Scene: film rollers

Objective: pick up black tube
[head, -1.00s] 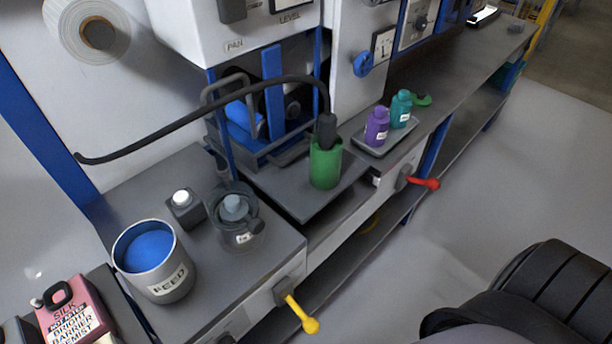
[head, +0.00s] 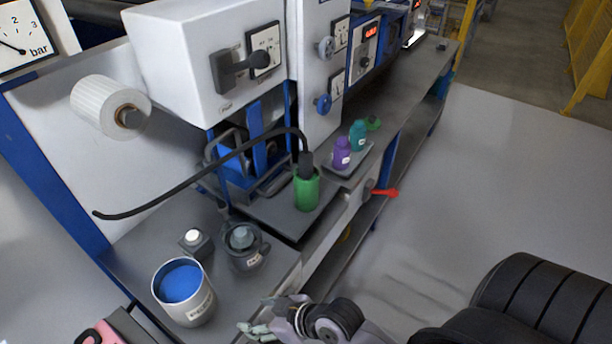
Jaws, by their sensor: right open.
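The black tube (head: 210,168) is a long thin curved hose in the head view. Its right end goes down into a green cylinder (head: 307,190) through a thicker dark collar; its left end hangs free over the left of the bench. My right gripper (head: 256,316) is at the bottom edge, partly cut off, near the front of the bench. It is open and apart from the tube, below and to the right of its free end. My left gripper is not in view.
A cup of blue material (head: 186,296), a dark lidded jar (head: 246,252) and a small white-topped box (head: 195,242) stand on the bench. Purple (head: 342,154) and teal (head: 357,136) bottles and a red lever (head: 384,192) are further right. The floor at right is clear.

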